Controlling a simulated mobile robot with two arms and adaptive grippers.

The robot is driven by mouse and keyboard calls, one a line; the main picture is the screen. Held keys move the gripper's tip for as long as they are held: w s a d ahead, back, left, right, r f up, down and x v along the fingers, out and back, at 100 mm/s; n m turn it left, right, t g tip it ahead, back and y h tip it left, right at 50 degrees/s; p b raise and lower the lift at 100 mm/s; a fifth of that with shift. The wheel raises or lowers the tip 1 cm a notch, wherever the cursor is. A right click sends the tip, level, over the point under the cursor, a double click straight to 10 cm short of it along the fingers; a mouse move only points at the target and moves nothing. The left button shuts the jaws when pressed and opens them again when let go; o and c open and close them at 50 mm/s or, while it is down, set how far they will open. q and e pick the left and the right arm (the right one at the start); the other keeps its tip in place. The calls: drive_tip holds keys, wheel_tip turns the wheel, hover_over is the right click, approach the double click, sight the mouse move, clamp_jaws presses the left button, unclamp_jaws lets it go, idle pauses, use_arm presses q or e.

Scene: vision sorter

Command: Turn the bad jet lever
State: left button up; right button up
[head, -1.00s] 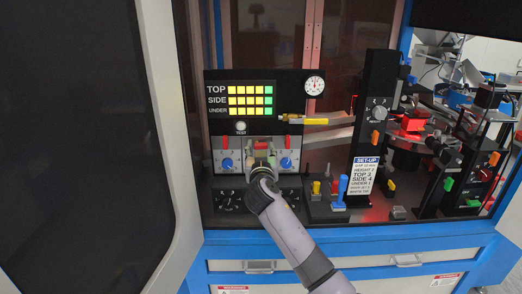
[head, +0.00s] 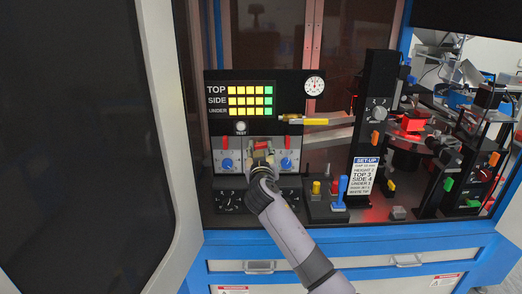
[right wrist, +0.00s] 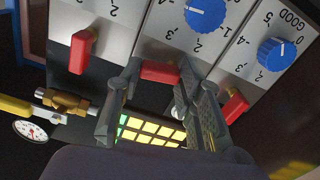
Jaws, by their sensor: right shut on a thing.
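Three red levers sit above blue dials on the grey panel (head: 243,160). The left lever (head: 225,143) and right lever (head: 287,142) stand free in the head view. My right gripper (head: 262,160) is at the middle lever. In the right wrist view its fingers (right wrist: 157,82) are shut on this middle red lever (right wrist: 160,71), which lies crosswise there. The lever at left in that view (right wrist: 80,52) points along the picture's height. A "GOOD" label shows by the dial (right wrist: 275,54) at its right; I cannot read the middle lever's label. My left gripper is out of view.
A lamp display (head: 250,101) with yellow and green squares is above the panel. A yellow handle (head: 316,122) sticks out right of it. A blue-handled lever (head: 341,188), a set-up card (head: 365,175) and a black column stand to the right. A large door fills the left.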

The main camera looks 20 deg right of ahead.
drive_tip(key=n, duration=0.4)
drive_tip(key=shift+a+r+p, duration=0.1)
drive_tip(key=shift+r+p, duration=0.2)
drive_tip(key=shift+p, duration=0.1)
drive_tip(key=n, duration=0.2)
drive_tip(key=n+p, duration=0.1)
drive_tip(key=n, duration=0.1)
drive_tip(key=shift+a+r, duration=0.15)
drive_tip(key=shift+r, duration=0.05)
drive_tip(key=n+p, duration=0.1)
drive_tip(key=n, duration=0.3)
drive_tip(key=shift+w+a+r+p, duration=0.1)
drive_tip(key=shift+w+a+p, duration=0.1)
drive_tip(key=shift+p, duration=0.2)
drive_tip(key=shift+a+n+p, duration=0.2)
drive_tip(key=shift+n+p, duration=0.45)
drive_tip(key=shift+n, duration=1.25)
drive_tip(key=o, duration=1.2)
drive_tip(key=shift+c, duration=0.2)
drive_tip(key=shift+s, duration=0.1)
